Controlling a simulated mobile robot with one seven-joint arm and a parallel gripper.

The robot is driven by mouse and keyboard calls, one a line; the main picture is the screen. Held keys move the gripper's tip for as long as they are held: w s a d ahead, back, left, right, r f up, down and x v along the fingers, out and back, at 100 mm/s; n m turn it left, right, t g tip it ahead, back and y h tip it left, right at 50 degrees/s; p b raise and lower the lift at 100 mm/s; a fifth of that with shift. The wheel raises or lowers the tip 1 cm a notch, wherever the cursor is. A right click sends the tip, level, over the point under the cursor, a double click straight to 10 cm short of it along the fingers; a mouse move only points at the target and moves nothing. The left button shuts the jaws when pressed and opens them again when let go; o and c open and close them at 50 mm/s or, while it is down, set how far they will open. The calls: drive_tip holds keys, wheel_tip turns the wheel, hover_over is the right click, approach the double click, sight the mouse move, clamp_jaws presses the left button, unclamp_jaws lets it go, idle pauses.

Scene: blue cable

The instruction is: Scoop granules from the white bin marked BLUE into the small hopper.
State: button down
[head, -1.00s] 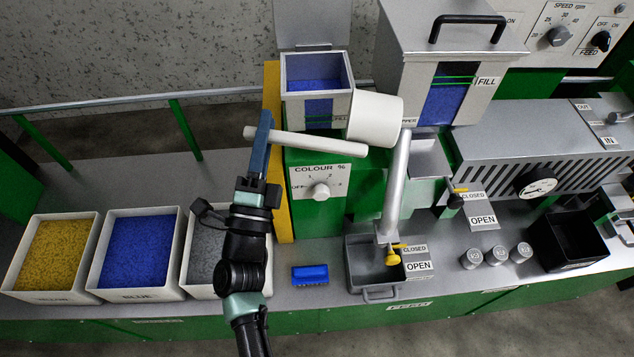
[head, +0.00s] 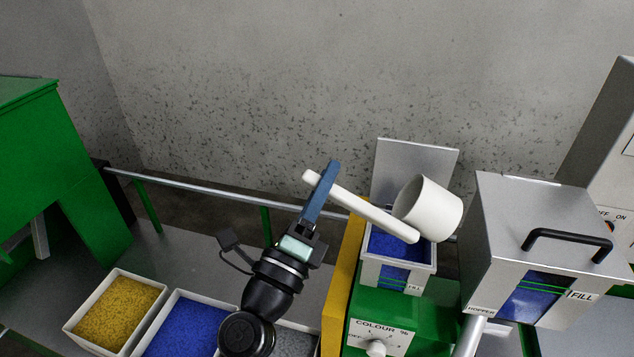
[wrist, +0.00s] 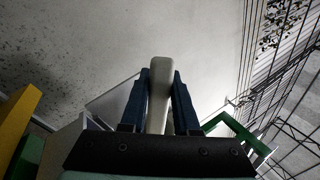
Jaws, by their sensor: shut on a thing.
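My gripper (head: 322,188) is shut on the handle of a white scoop (head: 428,208). The wrist view shows the pale handle (wrist: 159,92) between my two blue fingers. The small hopper's lid (head: 412,172) stands open, and blue granules show inside and through its front window. The white bin of blue granules (head: 187,326) is at the lower left, its label out of view.
A bin of yellow granules (head: 116,312) stands left of the blue one, and a grey one (head: 296,340) is partly hidden by my arm. A large closed hopper (head: 545,240) with a black handle stands right. A yellow post (head: 343,290) and a rail (head: 220,188) are nearby.

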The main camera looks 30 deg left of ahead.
drive_tip(key=d+r+m+h+p, duration=0.1)
drive_tip(key=d+r+m+p, duration=0.1)
drive_tip(key=m, duration=0.1)
drive_tip(key=w+d+r+m+g+h+p, duration=0.1)
drive_tip(key=d+r+m+p, duration=0.1)
drive_tip(key=r+m, duration=0.1)
drive_tip(key=d+r+m+g+h+p, duration=0.1)
drive_tip(key=d+r+m+h+p, duration=0.1)
drive_tip(key=r+m+p, duration=0.1)
drive_tip(key=shift+w+r, duration=0.2)
drive_tip(key=shift+w, duration=0.1)
drive_tip(key=w+d+r+m+g+p, duration=0.1)
drive_tip(key=d+r+m+g+p, duration=0.1)
drive_tip(key=d+r+m+p, duration=0.4)
drive_tip(key=shift+w+r+g+h+p, duration=0.25)
drive_tip(key=shift+w+g+h+p, duration=0.15)
drive_tip(key=shift+p, duration=1.85)
